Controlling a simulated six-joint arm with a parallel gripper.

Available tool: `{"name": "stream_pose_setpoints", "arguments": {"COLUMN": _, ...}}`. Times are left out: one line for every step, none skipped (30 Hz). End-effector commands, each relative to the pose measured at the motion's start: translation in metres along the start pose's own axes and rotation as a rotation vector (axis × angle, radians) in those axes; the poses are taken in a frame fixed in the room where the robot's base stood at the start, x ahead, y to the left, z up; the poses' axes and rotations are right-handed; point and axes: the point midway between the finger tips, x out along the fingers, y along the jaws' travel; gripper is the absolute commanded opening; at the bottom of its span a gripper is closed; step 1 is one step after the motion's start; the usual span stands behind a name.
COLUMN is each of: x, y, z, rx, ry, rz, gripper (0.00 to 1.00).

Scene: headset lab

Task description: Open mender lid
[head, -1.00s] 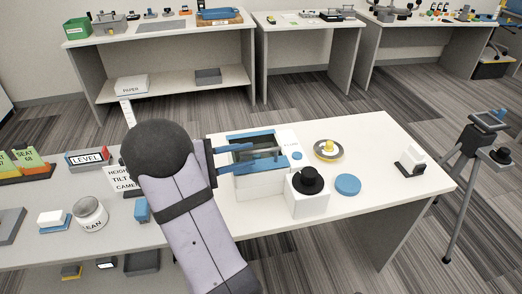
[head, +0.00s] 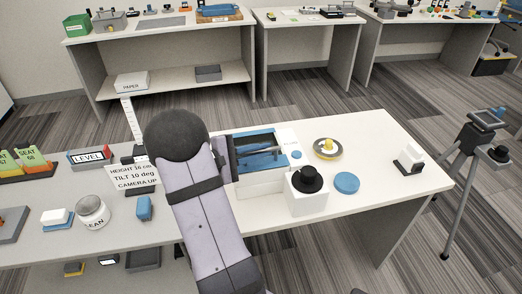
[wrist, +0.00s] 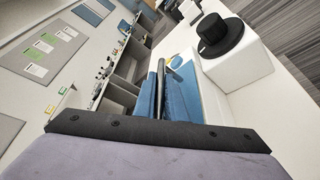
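The mender looks to be the white box (head: 262,183) with a blue inside, in the middle of the head view. Its top appears open, with a dark bar across the inside. A dark, upright, blue-grey panel shows at its left side beside my arm; I cannot tell whether it is the lid or part of my gripper. My gripper's blue fingers (wrist: 165,95) show in the wrist view, close together with a thin dark strip between them. I cannot tell whether they clamp that strip. In the head view, my wrist and arm hide most of the gripper.
A blue disc (head: 346,183) and a grey ring dish with a yellow piece (head: 327,148) lie to the right. A sign (head: 133,177) and a jar (head: 92,212) stand left. The table's right part is mostly clear.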

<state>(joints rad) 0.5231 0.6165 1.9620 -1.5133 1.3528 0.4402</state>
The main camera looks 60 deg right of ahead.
Motion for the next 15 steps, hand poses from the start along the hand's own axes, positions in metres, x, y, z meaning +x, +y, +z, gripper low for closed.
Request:
{"name": "stream_pose_setpoints", "arguments": {"x": 0.000, "y": 0.000, "z": 0.000, "rx": 0.000, "ry": 0.000, "rz": 0.000, "gripper": 0.00}}
{"name": "stream_pose_setpoints", "arguments": {"x": 0.000, "y": 0.000, "z": 0.000, "rx": 0.000, "ry": 0.000, "rz": 0.000, "gripper": 0.00}}
{"name": "stream_pose_setpoints", "arguments": {"x": 0.000, "y": 0.000, "z": 0.000, "rx": 0.000, "ry": 0.000, "rz": 0.000, "gripper": 0.00}}
{"name": "stream_pose_setpoints", "arguments": {"x": 0.000, "y": 0.000, "z": 0.000, "rx": 0.000, "ry": 0.000, "rz": 0.000, "gripper": 0.00}}
{"name": "stream_pose_setpoints", "arguments": {"x": 0.000, "y": 0.000, "z": 0.000, "rx": -0.001, "ry": 0.000, "rz": -0.001, "gripper": 0.00}}
{"name": "stream_pose_setpoints", "arguments": {"x": 0.000, "y": 0.001, "z": 0.000, "rx": -0.002, "ry": 0.000, "rz": -0.001, "gripper": 0.00}}
{"name": "stream_pose_setpoints", "arguments": {"x": 0.000, "y": 0.001, "z": 0.001, "rx": -0.004, "ry": 0.000, "rz": -0.002, "gripper": 0.00}}
{"name": "stream_pose_setpoints", "arguments": {"x": -0.001, "y": 0.002, "z": 0.001, "rx": -0.007, "ry": 0.000, "rz": -0.003, "gripper": 0.00}}
{"name": "stream_pose_setpoints", "arguments": {"x": -0.001, "y": 0.003, "z": 0.001, "rx": -0.012, "ry": 0.000, "rz": -0.005, "gripper": 0.00}}
{"name": "stream_pose_setpoints", "arguments": {"x": -0.001, "y": 0.005, "z": 0.002, "rx": -0.016, "ry": 0.000, "rz": -0.007, "gripper": 0.00}}
{"name": "stream_pose_setpoints", "arguments": {"x": -0.001, "y": 0.006, "z": 0.002, "rx": -0.022, "ry": 0.000, "rz": -0.010, "gripper": 0.00}}
{"name": "stream_pose_setpoints", "arguments": {"x": -0.001, "y": 0.009, "z": 0.003, "rx": -0.033, "ry": 0.000, "rz": -0.015, "gripper": 0.00}}
{"name": "stream_pose_setpoints", "arguments": {"x": -0.002, "y": 0.011, "z": 0.004, "rx": -0.042, "ry": 0.000, "rz": -0.019, "gripper": 0.00}}
{"name": "stream_pose_setpoints", "arguments": {"x": -0.002, "y": 0.013, "z": 0.005, "rx": -0.054, "ry": -0.001, "rz": -0.024, "gripper": 0.00}}
{"name": "stream_pose_setpoints", "arguments": {"x": -0.002, "y": 0.017, "z": 0.006, "rx": -0.070, "ry": -0.001, "rz": -0.031, "gripper": 0.00}}
